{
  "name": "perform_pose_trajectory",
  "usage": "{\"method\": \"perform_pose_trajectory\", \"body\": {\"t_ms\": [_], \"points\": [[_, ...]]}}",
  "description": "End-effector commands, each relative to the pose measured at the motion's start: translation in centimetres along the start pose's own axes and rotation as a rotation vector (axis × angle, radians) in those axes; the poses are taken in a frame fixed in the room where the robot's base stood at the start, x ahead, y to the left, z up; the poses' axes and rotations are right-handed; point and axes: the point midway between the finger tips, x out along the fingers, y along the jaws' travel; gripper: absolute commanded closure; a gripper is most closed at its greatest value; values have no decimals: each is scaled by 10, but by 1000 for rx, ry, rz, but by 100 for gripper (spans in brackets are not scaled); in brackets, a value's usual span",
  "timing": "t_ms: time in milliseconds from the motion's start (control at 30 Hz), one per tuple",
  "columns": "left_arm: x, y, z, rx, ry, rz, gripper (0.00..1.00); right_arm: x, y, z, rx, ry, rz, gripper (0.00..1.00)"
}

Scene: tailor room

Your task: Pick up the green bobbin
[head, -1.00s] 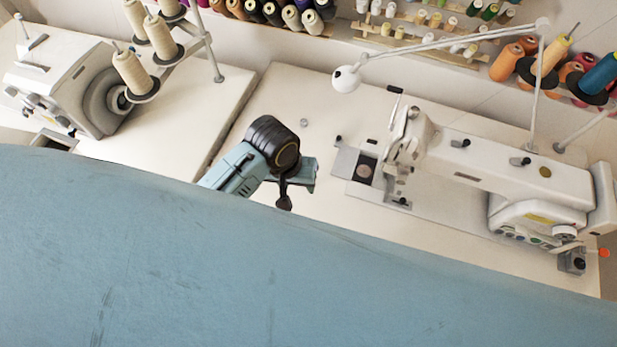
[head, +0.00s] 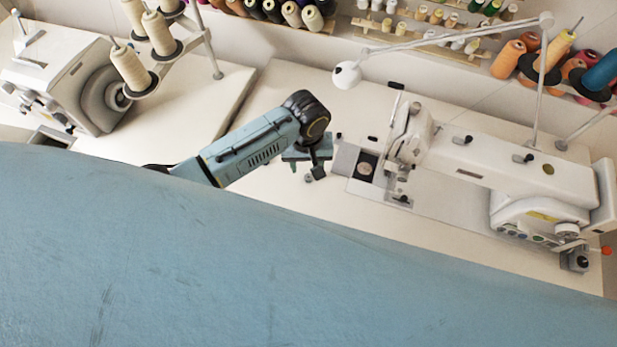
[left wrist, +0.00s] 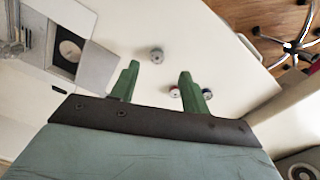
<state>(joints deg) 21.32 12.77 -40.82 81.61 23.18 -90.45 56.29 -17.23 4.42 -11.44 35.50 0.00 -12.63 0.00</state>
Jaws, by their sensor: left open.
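My left gripper (head: 314,168) is over the table by the sewing machine, pointing down. In the left wrist view its two green fingers (left wrist: 160,68) are apart, with nothing held between them. A small grey bobbin (left wrist: 156,54) lies on the table just beyond the fingertips. A reddish bobbin (left wrist: 174,91) lies near the right finger, and a dark one (left wrist: 207,94) is partly hidden by that finger. I cannot make out green on any bobbin. In the head view a small grey round thing (head: 309,178) shows beside the gripper. My right gripper is not in view.
A white sewing machine (head: 480,165) stands right of the gripper, and another machine (head: 75,75) stands at left. Thread cones (head: 130,68) and a thread rack (head: 430,38) are at the back. A large blue surface hides the lower head view. Bare white table (head: 290,85) lies behind the gripper.

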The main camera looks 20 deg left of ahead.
Motion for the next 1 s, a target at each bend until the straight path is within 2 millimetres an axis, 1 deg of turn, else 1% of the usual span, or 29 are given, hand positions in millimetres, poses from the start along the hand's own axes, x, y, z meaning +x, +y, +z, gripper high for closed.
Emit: {"method": "perform_pose_trajectory", "body": {"t_ms": [167,300,433,533,733,767,1000], "points": [[13,1,-1,0,0,0,54,3,0,0,0,1,1,59],[34,4,-3,1,0,-1,54,9,1,0,-1,1,1,59],[51,4,-3,2,0,-1,54,13,2,1,-1,1,2,59],[56,4,-3,2,1,1,54,14,3,1,-2,1,3,59],[55,4,-3,2,1,1,54,13,3,1,-2,1,4,59],[55,4,-3,2,1,1,55,13,3,1,-2,1,4,59],[55,4,-3,2,1,1,87,13,3,0,-2,1,4,59]]}}
